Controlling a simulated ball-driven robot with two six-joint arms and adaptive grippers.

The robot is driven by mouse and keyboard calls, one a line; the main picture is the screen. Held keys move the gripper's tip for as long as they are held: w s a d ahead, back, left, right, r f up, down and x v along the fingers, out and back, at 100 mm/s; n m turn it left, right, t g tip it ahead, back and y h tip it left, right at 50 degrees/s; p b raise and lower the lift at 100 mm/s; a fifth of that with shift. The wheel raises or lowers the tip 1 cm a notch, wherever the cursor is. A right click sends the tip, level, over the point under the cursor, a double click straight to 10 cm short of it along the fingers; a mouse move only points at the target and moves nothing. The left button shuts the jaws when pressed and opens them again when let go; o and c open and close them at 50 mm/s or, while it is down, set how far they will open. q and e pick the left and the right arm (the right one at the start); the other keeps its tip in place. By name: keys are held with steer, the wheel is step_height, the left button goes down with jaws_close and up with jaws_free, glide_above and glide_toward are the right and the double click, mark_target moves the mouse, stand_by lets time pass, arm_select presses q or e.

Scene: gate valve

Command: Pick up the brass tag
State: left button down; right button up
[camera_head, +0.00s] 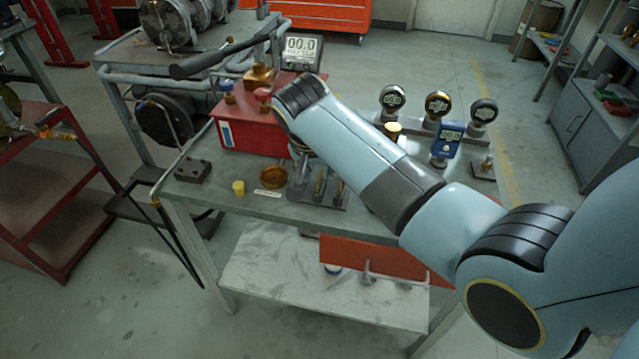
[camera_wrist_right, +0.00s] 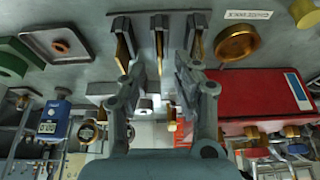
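I cannot tell for sure which piece is the brass tag. Several flat brass pieces (camera_head: 319,184) stand upright in a grey holder (camera_head: 330,205) near the front edge of the workbench. In the right wrist view, the middle brass piece (camera_wrist_right: 158,48) lies ahead of the gap between my fingers, with one brass piece to the left (camera_wrist_right: 122,50) and one to the right (camera_wrist_right: 197,48). My right gripper (camera_wrist_right: 160,72) is open, with nothing clearly held between its fingers. In the head view its tips are close to the holder, partly hidden by my forearm. My left gripper is not in view.
A round brass dish (camera_head: 273,177) and a small yellow cylinder (camera_head: 239,188) are left of the holder. A red box (camera_head: 250,128) stands behind them. Gauges (camera_head: 437,104) and a blue meter (camera_head: 447,140) are at the right. A dark block (camera_head: 192,170) sits at the left.

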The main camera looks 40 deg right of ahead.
steer(key=shift+x, duration=1.15)
steer(key=shift+c, duration=0.3)
jaws_close()
steer(key=shift+r, duration=0.1)
